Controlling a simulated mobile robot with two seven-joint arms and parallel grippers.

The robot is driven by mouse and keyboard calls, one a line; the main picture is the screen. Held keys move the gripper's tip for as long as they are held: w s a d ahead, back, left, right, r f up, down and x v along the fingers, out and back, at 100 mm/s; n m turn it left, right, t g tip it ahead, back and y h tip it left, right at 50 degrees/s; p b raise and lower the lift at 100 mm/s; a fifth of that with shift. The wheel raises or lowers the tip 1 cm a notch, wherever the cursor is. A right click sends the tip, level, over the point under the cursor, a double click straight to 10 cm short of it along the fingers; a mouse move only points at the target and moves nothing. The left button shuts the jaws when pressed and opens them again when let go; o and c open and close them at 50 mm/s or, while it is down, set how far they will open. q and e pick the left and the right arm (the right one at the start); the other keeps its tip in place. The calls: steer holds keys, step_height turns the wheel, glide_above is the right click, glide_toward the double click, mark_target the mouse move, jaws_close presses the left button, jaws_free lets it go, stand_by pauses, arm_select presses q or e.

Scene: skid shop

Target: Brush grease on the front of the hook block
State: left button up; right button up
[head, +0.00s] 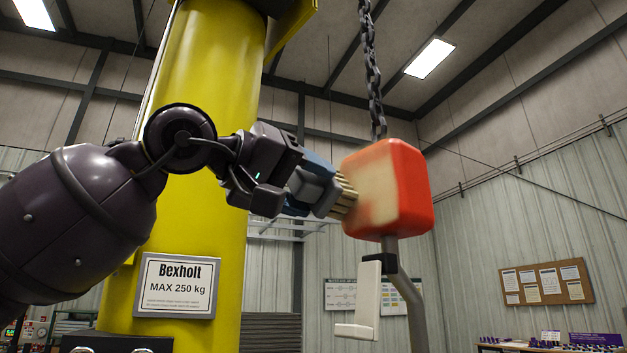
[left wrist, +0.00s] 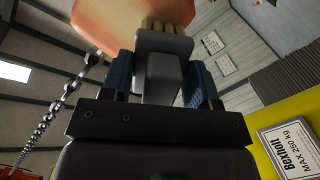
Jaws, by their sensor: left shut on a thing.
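The hook block (head: 410,188) is a rounded red-orange box hanging from a dark chain (head: 372,75). Its front face carries a broad cream-coloured coating, with red showing along the edges. My left gripper (head: 318,190) is shut on the brush (head: 345,197), whose handle is grey with tan bristles. My right gripper is not in view.
The yellow crane column (head: 205,75) with a "Bexholt MAX 250 kg" sign (head: 178,285) stands close behind my left arm. A notice board (head: 545,282) and bench are far right.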

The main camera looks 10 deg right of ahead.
arm_select(q)
steer(key=shift+w+a, duration=0.15)
steer(key=shift+w, duration=0.2)
steer(key=shift+r, duration=0.15)
steer(key=shift+r, duration=0.95)
steer(key=shift+s, duration=0.2)
steer(key=shift+s+d+b, duration=0.35)
steer(key=shift+s+d, duration=0.1)
steer(key=shift+s, duration=0.3)
steer(key=shift+s+d+b, duration=0.35)
steer(key=shift+s+d, duration=0.1)
steer(key=shift+s, duration=0.25)
steer(key=shift+s, duration=0.1)
steer(key=shift+s+d+b, duration=0.3)
steer(key=shift+s+d, duration=0.15)
steer(key=shift+s, duration=0.3)
steer(key=shift+s+d+b, duration=0.25)
steer(key=shift+s+d, duration=0.15)
steer(key=shift+s, duration=0.3)
